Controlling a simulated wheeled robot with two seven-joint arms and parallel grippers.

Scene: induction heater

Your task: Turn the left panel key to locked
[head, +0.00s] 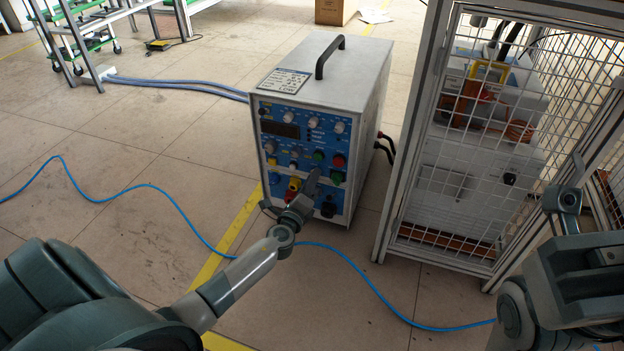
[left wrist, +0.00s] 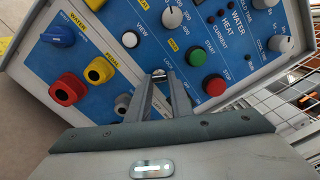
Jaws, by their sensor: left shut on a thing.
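The induction heater box (head: 345,75) stands on the floor, its blue control panel (head: 277,127) facing me. My left gripper (head: 313,180) reaches the lower middle of the panel. In the left wrist view its two fingers (left wrist: 156,82) are shut on the small silver panel key (left wrist: 158,73), beside a partly hidden "LOCK" label. The fingers cover most of the key, so I cannot tell its exact angle. Part of my right arm (head: 570,260) shows at the right edge; its fingertips are not clear.
A green button (left wrist: 195,56) and a red button (left wrist: 215,85) sit close right of the fingers. A blue knob (left wrist: 58,37) and red and yellow connectors are to the left. A wire-mesh cage (head: 470,150) stands right of the box. A blue cable (head: 150,187) crosses the floor.

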